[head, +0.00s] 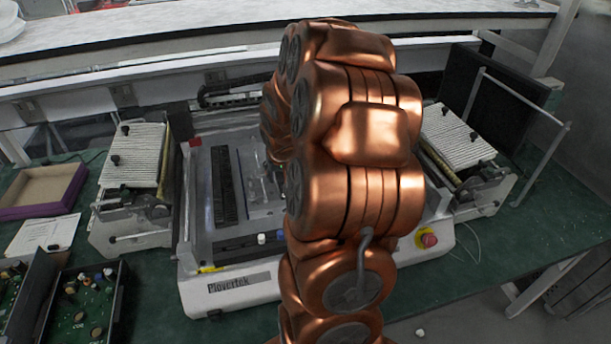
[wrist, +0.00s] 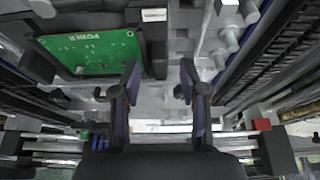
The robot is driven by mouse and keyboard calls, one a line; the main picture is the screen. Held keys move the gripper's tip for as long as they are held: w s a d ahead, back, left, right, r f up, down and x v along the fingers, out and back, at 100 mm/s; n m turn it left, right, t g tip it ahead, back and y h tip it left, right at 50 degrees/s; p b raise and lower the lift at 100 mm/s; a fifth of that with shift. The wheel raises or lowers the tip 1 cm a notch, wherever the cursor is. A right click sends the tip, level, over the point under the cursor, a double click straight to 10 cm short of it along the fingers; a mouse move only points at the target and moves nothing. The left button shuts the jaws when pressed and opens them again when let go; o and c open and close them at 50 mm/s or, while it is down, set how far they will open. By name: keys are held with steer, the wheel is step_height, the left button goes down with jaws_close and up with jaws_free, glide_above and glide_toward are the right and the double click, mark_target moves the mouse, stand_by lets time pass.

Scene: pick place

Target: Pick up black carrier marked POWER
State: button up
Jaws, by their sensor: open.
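In the wrist view, the black carrier (wrist: 158,46) is at the upper left, holding a green circuit board (wrist: 105,50) with white lettering that seems to read POWER. A small white label is on its right edge. My gripper (wrist: 158,76) is open, its two dark fingers apart with nothing between them. The left fingertip shows close to the carrier's lower right corner; I cannot tell whether they touch. In the head view, my copper-coloured arm hides the gripper, and I cannot make out the carrier.
The Plovertek machine (head: 230,292) stands on a green bench (head: 490,255), with ribbed units at both sides. A red stop button (head: 429,240) is at its front right. Black trays with boards (head: 85,305) and a purple-edged box (head: 40,190) are at the left. Rails flank the gripper in the wrist view.

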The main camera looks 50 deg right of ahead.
steer(key=shift+f, duration=0.15)
jaws_close()
stand_by(0.4)
